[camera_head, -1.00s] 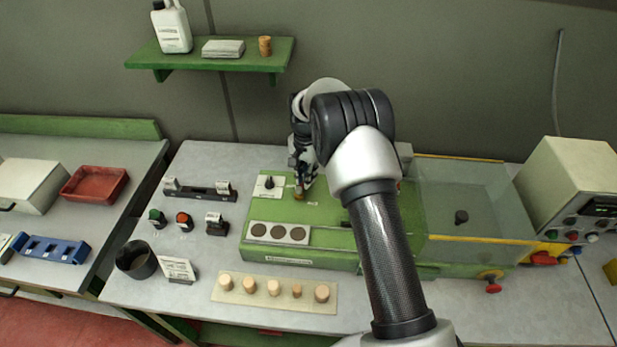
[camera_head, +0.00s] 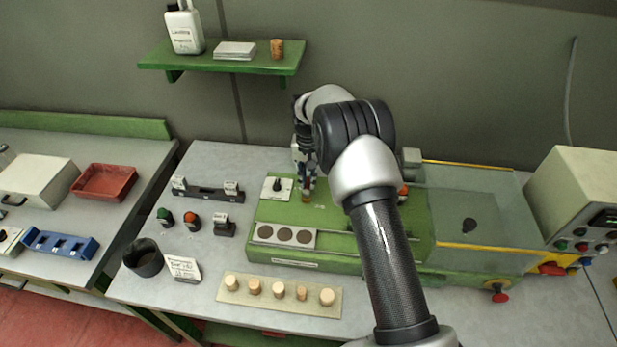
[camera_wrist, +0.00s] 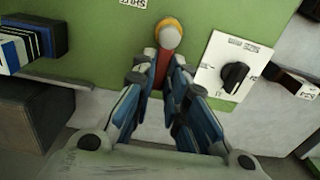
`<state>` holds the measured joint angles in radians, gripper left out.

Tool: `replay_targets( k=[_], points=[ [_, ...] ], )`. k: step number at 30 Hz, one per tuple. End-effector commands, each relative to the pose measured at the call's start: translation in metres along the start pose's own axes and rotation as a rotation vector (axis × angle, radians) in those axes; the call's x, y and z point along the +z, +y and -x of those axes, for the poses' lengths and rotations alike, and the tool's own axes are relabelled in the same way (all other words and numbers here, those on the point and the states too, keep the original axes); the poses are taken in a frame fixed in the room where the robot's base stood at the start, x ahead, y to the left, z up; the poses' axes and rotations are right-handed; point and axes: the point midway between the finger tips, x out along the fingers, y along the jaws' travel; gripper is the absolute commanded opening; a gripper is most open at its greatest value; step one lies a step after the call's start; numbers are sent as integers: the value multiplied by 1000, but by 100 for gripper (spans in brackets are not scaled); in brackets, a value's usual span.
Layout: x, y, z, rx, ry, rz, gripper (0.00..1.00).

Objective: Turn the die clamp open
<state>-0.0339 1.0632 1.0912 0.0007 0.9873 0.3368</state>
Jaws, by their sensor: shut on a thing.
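The die clamp shows in the wrist view as a red lever (camera_wrist: 163,68) with a rounded, pale-and-orange end. It stands on the green machine top (camera_wrist: 90,45). My gripper (camera_wrist: 161,78) has its two fingers on either side of the red lever, closed on it. In the head view my gripper (camera_head: 308,184) points down at the green machine, with a small orange part of the clamp (camera_head: 306,198) below its fingers. The fingers hide much of the lever. A label reading SHUT (camera_wrist: 132,2) is cut off at the top of the wrist view.
A black rotary knob on a white plate (camera_wrist: 235,72) is close to the right of my gripper in the wrist view. A plate with three dark discs (camera_head: 284,236) is in front. A board of several corks (camera_head: 279,294) lies nearer. A clear guard (camera_head: 470,200) stands to the right.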

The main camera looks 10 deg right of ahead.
Motion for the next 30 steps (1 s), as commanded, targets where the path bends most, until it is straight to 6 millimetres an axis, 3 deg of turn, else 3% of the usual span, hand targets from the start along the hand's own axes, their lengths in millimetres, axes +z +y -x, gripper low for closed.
replay_targets(
  k=[10, 11, 19, 30],
  points=[
    [0, -1, 0, 1, 1, 9, 0],
    [0, -1, 0, 1, 1, 9, 15],
    [0, 0, 0, 1, 0, 6, 33],
    [0, 0, 3, 0, 2, 5, 33]
  ],
)
